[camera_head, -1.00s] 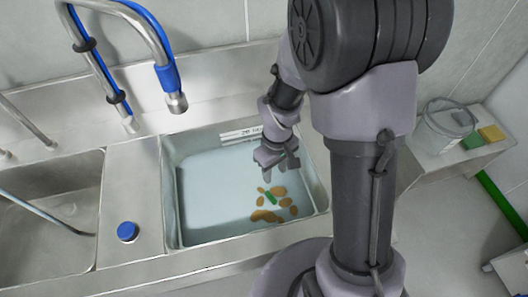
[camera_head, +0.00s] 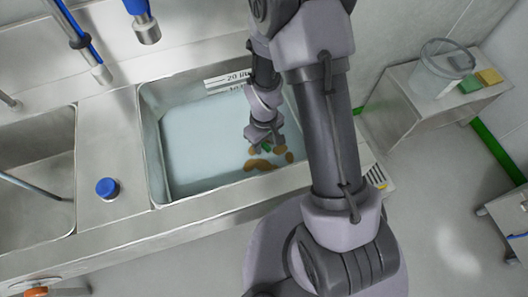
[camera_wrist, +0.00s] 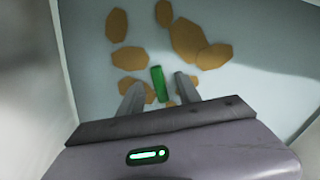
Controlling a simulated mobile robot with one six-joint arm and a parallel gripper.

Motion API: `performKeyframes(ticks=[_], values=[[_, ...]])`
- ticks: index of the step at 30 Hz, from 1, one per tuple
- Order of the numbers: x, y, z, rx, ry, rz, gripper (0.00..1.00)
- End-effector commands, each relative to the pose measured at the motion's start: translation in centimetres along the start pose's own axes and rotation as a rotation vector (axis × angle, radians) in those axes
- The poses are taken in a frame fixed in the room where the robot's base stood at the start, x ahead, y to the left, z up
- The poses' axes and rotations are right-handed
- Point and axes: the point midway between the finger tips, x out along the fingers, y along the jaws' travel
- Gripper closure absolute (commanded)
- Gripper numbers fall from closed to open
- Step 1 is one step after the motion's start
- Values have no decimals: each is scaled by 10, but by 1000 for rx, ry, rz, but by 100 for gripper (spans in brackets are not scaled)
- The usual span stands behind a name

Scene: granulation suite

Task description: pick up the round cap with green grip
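A green grip (camera_wrist: 158,80) stands out in the wrist view among flat brown pieces on the basin floor. A small bit of green (camera_head: 267,149) also shows below my gripper in the head view. I cannot make out the round body of a cap around it; brown patches partly show behind the fingers. My gripper (camera_wrist: 160,92) is open, one finger on each side of the green grip, with a gap on both sides. In the head view my gripper (camera_head: 264,141) reaches down into the basin. Whether the fingers touch the floor cannot be told.
Several brown pieces (camera_wrist: 188,38) lie around the grip. The basin (camera_head: 185,195) has steep walls and a volume label at its back. A blue-topped knob (camera_head: 107,187) stands on the ledge at left. A side table (camera_head: 400,105) with a clear tub (camera_head: 440,70) is at right.

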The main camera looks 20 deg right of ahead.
Motion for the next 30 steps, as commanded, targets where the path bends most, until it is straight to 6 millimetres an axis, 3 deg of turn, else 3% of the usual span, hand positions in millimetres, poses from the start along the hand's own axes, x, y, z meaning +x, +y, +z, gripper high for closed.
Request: performKeyframes(ticks=[1, 6, 7, 30], values=[[-1, 0, 0, 0, 0, 0, 64], [-1, 0, 0, 0, 0, 0, 97], [-1, 0, 0, 0, 0, 0, 100], [-1, 0, 0, 0, 0, 0, 100]])
